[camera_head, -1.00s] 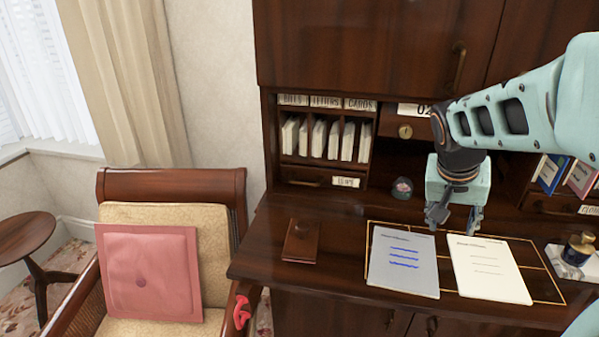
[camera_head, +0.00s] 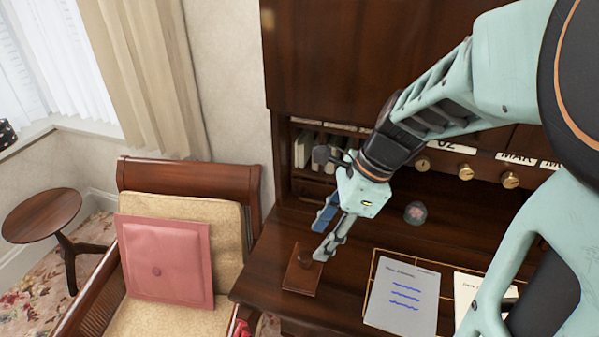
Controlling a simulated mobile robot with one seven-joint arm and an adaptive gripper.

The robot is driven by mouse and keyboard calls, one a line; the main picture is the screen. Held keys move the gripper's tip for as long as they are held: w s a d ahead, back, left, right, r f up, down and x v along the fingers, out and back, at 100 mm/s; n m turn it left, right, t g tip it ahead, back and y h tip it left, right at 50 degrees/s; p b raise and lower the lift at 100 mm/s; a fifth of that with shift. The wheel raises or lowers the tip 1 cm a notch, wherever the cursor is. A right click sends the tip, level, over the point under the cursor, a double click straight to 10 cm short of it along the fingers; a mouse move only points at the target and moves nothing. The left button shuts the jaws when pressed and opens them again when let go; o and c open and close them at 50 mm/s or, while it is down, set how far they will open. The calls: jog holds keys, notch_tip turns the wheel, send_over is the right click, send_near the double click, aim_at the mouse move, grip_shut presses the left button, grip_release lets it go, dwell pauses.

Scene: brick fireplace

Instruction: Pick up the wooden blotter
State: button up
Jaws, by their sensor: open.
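The wooden blotter (camera_head: 297,281) is a small, dark reddish-brown block with a knob-like part on top. It lies on the desk top near the desk's left edge. My gripper (camera_head: 320,241) is open, just above and to the right of the blotter in the picture, with its fingers pointing down and left. One fingertip overlaps the blotter's upper right part in this view. I cannot tell whether it touches. Nothing is held between the fingers.
The wooden desk (camera_head: 265,270) has a sheet with blue writing (camera_head: 403,297) to the right of the blotter. A small glass dome (camera_head: 414,212) stands behind. Pigeonholes with papers (camera_head: 303,150) rise at the back.

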aim_at(306, 256)
jog(key=b+x, duration=0.2)
jog(key=x, duration=0.2)
jog(key=shift+d, duration=0.1)
jog(key=b+x, duration=0.5)
jog(key=shift+w+f, duration=0.1)
jog(key=shift+w, duration=0.2)
grip_shut()
